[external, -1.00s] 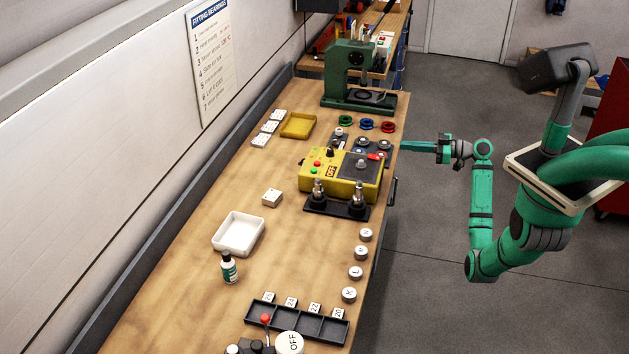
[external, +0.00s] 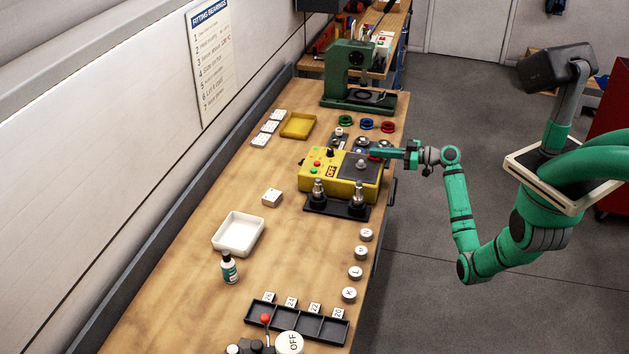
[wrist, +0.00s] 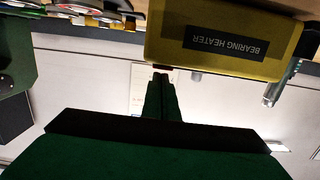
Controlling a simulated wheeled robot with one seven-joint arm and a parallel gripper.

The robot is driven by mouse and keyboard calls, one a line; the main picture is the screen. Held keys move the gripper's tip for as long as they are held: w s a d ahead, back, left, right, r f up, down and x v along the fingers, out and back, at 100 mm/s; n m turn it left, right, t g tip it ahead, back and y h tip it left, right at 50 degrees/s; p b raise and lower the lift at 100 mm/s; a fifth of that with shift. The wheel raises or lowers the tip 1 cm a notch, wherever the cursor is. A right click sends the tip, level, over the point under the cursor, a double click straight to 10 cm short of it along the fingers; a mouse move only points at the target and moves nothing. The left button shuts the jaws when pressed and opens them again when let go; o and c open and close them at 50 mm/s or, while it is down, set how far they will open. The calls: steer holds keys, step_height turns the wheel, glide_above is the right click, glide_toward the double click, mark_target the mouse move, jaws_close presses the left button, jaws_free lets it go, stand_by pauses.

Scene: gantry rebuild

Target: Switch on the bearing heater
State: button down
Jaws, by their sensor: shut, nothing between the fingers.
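The bearing heater (external: 340,187) is a yellow box on the bench, with a sign reading OFF, small red and green buttons, a black knob (external: 330,152) and a dark plate on top. In the wrist view its yellow side (wrist: 222,62) carries an upside-down BEARING HEATER label. My gripper (external: 374,153) is shut and empty, at the heater's right end near its top. The red part on the heater's right top is mostly hidden by my gripper. I cannot tell whether they touch.
Two metal posts on a black base (external: 337,208) stand in front of the heater. A green press (external: 350,75) and coloured rings (external: 367,124) are behind it. A white tray (external: 238,234), bottle (external: 229,268) and lettered discs (external: 356,272) lie nearer. The left bench is mostly clear.

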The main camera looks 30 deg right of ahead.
mark_target(378, 158)
steer(key=shift+f, duration=0.15)
steer(key=shift+a+f, duration=0.1)
steer(key=shift+f, duration=0.1)
stand_by(0.4)
steer(key=shift+w+r, duration=0.1)
steer(key=shift+r, duration=0.3)
step_height(378, 158, up, 4)
steer(key=shift+f, duration=0.2)
steer(key=r+v, duration=0.2)
steer(key=v, duration=0.7)
steer(key=shift+a+r, duration=0.1)
